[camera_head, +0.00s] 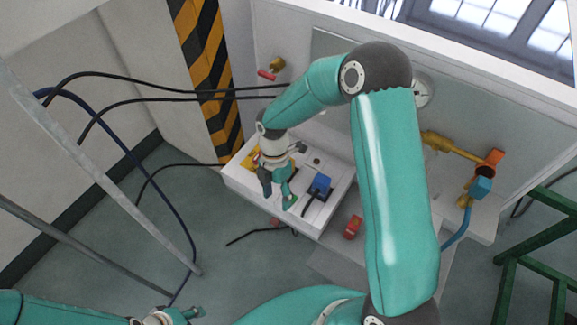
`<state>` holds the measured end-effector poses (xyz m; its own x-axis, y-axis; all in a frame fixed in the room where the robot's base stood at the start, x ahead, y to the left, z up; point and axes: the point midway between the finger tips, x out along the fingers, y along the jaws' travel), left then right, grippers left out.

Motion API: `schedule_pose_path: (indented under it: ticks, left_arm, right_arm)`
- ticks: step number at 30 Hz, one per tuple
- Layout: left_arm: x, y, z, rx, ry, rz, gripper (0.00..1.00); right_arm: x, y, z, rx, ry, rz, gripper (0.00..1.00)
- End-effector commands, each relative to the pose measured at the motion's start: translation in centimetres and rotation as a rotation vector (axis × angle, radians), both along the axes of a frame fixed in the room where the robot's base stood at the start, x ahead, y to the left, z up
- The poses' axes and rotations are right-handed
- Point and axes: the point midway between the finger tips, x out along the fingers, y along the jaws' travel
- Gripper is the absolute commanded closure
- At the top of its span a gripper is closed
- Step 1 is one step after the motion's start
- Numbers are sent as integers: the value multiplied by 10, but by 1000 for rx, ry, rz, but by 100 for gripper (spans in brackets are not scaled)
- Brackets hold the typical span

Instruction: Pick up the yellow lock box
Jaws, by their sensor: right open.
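Yellow parts that look like the yellow lock box (248,162) show on top of a white cabinet (315,222), at its left end. They are mostly hidden behind my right gripper (277,190), so their full shape cannot be made out. My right gripper points down over this end of the cabinet with its fingers apart. I cannot tell whether the fingers touch the yellow box. My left gripper (183,315) shows only in part at the bottom edge, low and away from the cabinet; its jaws are unclear.
A blue block (320,184) with a black cable stands on the cabinet right of my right gripper. A red object (353,228) is near the cabinet's right side. Black cables (150,86) cross at left. A gauge (423,90), pipes and valves (490,162) line the wall.

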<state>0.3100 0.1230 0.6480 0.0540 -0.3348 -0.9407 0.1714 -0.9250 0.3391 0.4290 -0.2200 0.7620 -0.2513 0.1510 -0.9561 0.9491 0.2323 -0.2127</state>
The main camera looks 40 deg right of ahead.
Motion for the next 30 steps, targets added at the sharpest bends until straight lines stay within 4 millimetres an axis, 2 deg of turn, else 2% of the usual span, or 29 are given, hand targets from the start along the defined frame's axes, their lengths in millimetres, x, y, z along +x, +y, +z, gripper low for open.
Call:
schedule_pose_path:
  ticks: [1,4,7,10,14,24,30]
  left_arm:
    - [0,0,2,0,0,0,60]
    - [0,0,4,0,0,0,60]
    - [0,0,5,0,0,0,60]
    - [0,0,6,0,0,0,60]
    - [0,0,6,0,0,0,60]
    - [0,0,8,0,0,0,60]
    - [0,0,9,0,0,0,60]
  right_arm:
    - [28,-23,38,-28,-67,76,40]
    - [58,-55,97,-78,-152,168,40]
    - [73,-72,136,-114,-218,186,40]
    - [80,-79,152,-130,-256,180,40]
    - [81,-79,142,-133,-263,178,40]
    - [80,-79,71,-129,-261,176,40]
    - [81,-79,45,-130,-265,176,40]
